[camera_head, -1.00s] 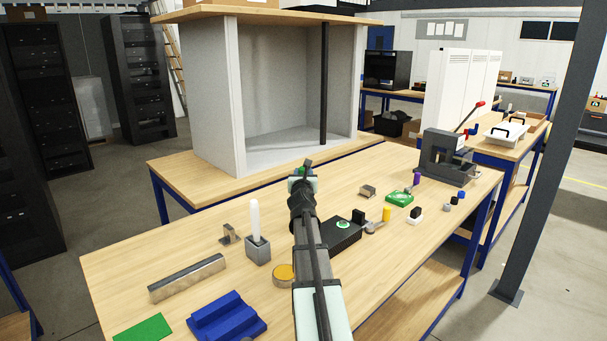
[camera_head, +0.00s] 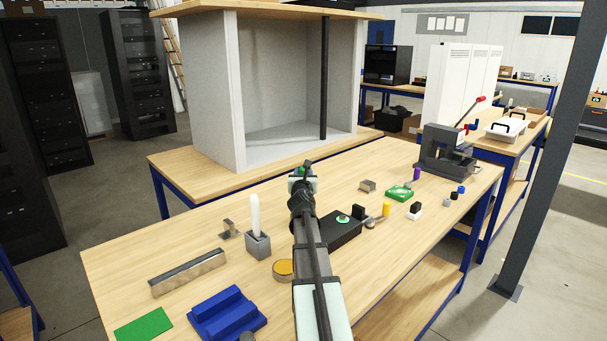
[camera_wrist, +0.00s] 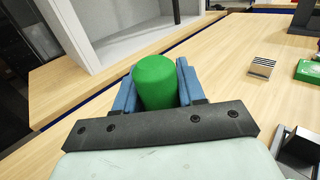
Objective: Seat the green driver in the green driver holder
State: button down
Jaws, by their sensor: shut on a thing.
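The green driver (camera_wrist: 157,82) is a green cylinder held between the two blue fingers of my gripper (camera_wrist: 156,88) in the wrist view. In the head view only a small green bit shows at my gripper (camera_head: 303,172), which is above the table toward its back edge. A black block with a green ring on top (camera_head: 343,219) stands on the table, right of my arm. A flat green block (camera_head: 399,192) lies farther right and also shows in the wrist view (camera_wrist: 308,71). I cannot tell for sure which is the green driver holder.
A white cylinder stands in a grey holder (camera_head: 258,245) left of my arm. A metal bar (camera_head: 188,273), blue block (camera_head: 227,314) and green mat (camera_head: 143,325) lie front left. A large grey cabinet (camera_head: 207,90) stands behind. A dark press (camera_head: 446,153) is at right.

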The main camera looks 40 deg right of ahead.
jog(key=shift+f, duration=1)
jog(key=c, duration=0.6)
grip_release()
jog(key=v, duration=1.4)
jog(key=shift+d, duration=0.15)
